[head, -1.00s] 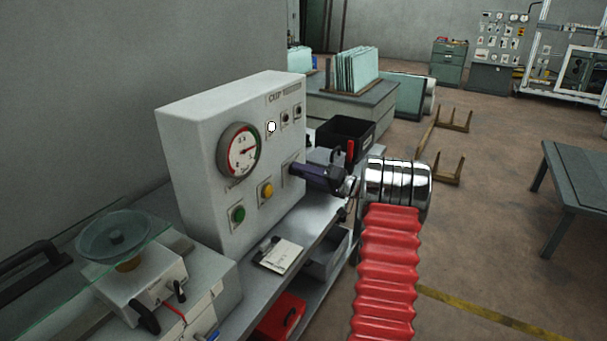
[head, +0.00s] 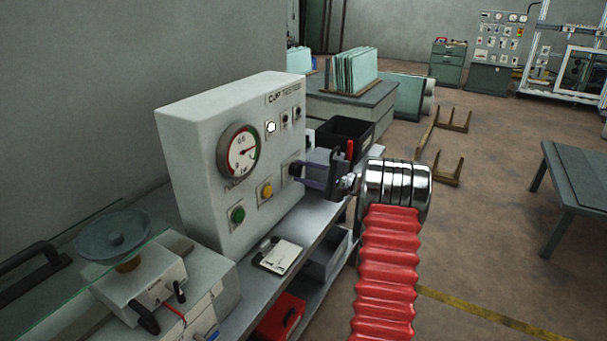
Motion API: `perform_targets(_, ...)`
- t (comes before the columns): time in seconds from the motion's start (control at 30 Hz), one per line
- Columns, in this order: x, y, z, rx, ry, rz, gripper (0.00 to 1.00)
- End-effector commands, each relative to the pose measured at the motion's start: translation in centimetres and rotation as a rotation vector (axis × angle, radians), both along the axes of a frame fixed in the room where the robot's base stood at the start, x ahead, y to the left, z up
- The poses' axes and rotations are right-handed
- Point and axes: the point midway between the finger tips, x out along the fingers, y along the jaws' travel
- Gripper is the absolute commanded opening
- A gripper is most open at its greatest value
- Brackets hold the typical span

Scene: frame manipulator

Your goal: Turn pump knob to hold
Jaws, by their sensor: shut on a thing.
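A white control box (head: 200,140) stands on the bench with its front panel facing right. The panel carries a round gauge (head: 241,152), a green button (head: 237,215) and a yellow button (head: 265,190). My gripper (head: 296,171) reaches the panel from the right, at the knob beside the yellow button. Its jaws are shut on the pump knob. The jaws hide most of the knob, so I cannot read its setting.
A black bin (head: 343,138) stands behind my gripper. A notepad (head: 277,256) lies below the panel.

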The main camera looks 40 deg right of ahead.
Motion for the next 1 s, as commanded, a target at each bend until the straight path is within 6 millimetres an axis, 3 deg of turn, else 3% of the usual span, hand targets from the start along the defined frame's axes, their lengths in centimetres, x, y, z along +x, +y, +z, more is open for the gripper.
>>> perform_targets(0.4, -0.06, -0.43, -0.22, 0.234, 0.086, -0.011, 0.13)
perform_targets(0.97, -0.09, -0.44, -0.33, 0.269, 0.1, -0.011, 0.13)
perform_targets(1.0, -0.1, -0.43, -0.33, 0.269, 0.1, -0.011, 0.38)
